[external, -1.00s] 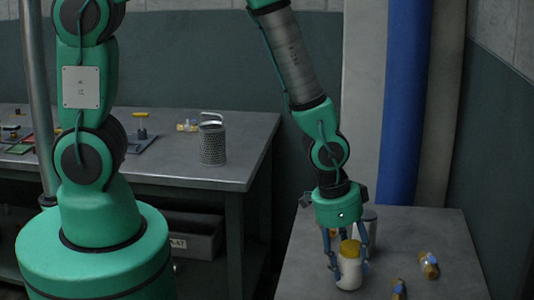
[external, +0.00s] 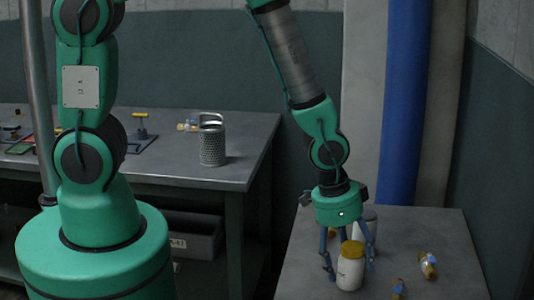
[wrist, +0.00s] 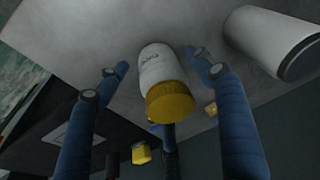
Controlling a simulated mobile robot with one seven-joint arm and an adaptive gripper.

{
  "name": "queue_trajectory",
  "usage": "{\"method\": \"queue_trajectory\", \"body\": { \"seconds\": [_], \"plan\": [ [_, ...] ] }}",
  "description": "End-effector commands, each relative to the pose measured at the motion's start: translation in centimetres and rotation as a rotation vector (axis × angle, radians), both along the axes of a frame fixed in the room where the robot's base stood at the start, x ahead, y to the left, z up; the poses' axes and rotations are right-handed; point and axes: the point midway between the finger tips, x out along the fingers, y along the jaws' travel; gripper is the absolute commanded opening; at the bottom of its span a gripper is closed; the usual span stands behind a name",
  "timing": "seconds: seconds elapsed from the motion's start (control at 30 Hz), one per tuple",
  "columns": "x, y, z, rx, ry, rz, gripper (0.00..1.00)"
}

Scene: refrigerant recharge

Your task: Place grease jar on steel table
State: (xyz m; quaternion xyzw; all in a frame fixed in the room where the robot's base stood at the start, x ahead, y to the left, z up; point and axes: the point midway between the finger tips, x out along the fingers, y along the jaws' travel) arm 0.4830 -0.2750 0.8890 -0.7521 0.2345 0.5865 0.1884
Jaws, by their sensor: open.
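The grease jar (external: 351,266) is white with a yellow lid and stands upright on the grey table (external: 446,262) at the right in the external view. It also shows in the wrist view (wrist: 158,66), with its yellow lid toward the camera. My gripper (external: 348,268) is open, pointing down over the jar. Its blue fingers (wrist: 160,72) are spread on both sides of the jar, with a visible gap on each side in the wrist view. The jar's lower end meets the table surface.
A grey-white cylinder (wrist: 270,42) stands close to the jar, partly behind my gripper in the external view. A perforated metal grater-like can (external: 212,142) stands on the back table (external: 225,172).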

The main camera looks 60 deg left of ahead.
Motion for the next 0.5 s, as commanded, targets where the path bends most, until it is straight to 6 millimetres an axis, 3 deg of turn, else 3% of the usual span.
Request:
{"method": "queue_trajectory", "body": {
  "seconds": [0.5],
  "plan": [
    [-1.2, 0.8, 6.6, -0.002, -0.003, 0.0, 0.67]
  ]
}}
